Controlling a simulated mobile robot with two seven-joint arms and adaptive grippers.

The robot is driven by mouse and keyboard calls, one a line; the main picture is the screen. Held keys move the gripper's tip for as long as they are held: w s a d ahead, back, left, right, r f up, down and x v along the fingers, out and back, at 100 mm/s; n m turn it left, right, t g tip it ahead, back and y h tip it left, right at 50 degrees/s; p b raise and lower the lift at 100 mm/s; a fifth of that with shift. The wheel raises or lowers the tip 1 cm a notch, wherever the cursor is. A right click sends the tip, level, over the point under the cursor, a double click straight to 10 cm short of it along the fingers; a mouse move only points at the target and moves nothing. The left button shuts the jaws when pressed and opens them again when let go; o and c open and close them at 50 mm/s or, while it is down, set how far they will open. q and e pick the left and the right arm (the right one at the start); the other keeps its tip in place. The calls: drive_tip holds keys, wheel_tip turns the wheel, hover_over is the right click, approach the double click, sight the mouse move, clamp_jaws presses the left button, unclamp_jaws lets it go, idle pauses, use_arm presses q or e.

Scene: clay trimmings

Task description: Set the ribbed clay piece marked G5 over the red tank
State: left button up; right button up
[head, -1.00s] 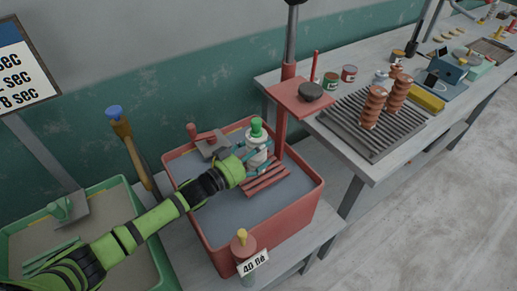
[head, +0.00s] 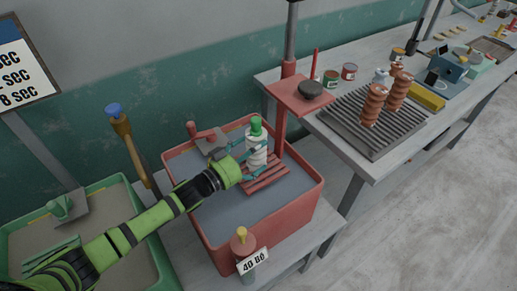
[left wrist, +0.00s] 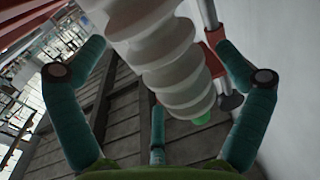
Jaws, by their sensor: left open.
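A white ribbed piece (head: 256,152) with a green top (head: 255,125) stands upright on the red slats (head: 266,180) over the red tank (head: 262,237). No G5 mark is readable on it. My left gripper (head: 250,163) is open beside the piece, its teal fingers spread on the near-left side. In the left wrist view the white ribbed piece (left wrist: 172,65) shows between the spread fingers of the gripper (left wrist: 165,55), with visible gaps on both sides. My right gripper is out of view.
A red post with a small shelf (head: 298,100) rises behind the tank. Terracotta ribbed pieces (head: 373,105) stand on a grey ribbed rack (head: 350,130) on the right table. A green tub (head: 150,235) is at left. A yellow-topped, labelled object (head: 241,240) stands at the tank's front.

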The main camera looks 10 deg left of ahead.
use_arm(q)
drive_tip(key=b+v, duration=0.1)
drive_tip(key=v, duration=0.5)
drive_tip(key=shift+f, duration=0.15)
drive_tip(key=shift+s+a, duration=0.1)
drive_tip(key=shift+s, duration=0.05)
